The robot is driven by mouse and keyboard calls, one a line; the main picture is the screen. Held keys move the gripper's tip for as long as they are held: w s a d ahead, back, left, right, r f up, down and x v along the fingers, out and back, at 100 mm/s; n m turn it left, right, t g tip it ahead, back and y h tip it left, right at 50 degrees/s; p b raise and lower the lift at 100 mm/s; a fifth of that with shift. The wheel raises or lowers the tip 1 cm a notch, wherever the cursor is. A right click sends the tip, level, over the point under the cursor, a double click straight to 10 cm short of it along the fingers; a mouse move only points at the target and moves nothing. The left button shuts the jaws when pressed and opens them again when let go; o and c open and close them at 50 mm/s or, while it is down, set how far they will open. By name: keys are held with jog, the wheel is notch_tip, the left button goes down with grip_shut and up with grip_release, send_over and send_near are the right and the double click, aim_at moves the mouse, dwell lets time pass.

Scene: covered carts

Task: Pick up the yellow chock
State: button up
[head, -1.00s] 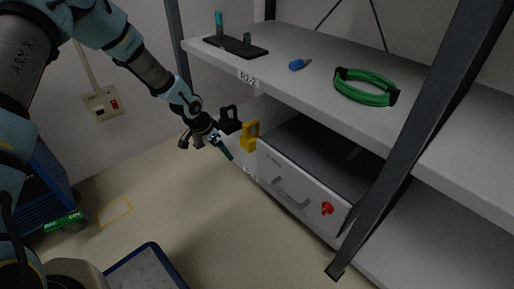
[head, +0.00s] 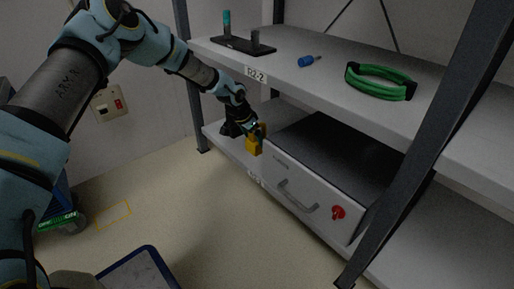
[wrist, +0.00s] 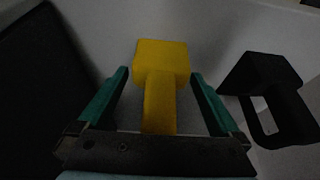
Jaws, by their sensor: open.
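The yellow chock (head: 254,147) stands on the lower shelf, left of the grey drawer unit, in the head view. In the wrist view the yellow chock (wrist: 161,66) lies between the two teal fingers of my gripper (wrist: 160,85), with a gap visible on each side. My gripper is open around its near part. In the head view my gripper (head: 252,131) reaches down to the chock and partly covers it.
A black chock-like block (wrist: 272,95) stands close by on the right in the wrist view. The grey drawer unit (head: 318,160) is close beside the chock. The upper shelf (head: 330,88) overhangs, holding a green coil (head: 381,83) and a blue screwdriver (head: 307,61).

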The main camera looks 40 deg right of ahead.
jog(key=shift+d+f, duration=0.25)
jog(key=shift+f, duration=0.3)
jog(key=shift+c, duration=0.4)
grip_shut()
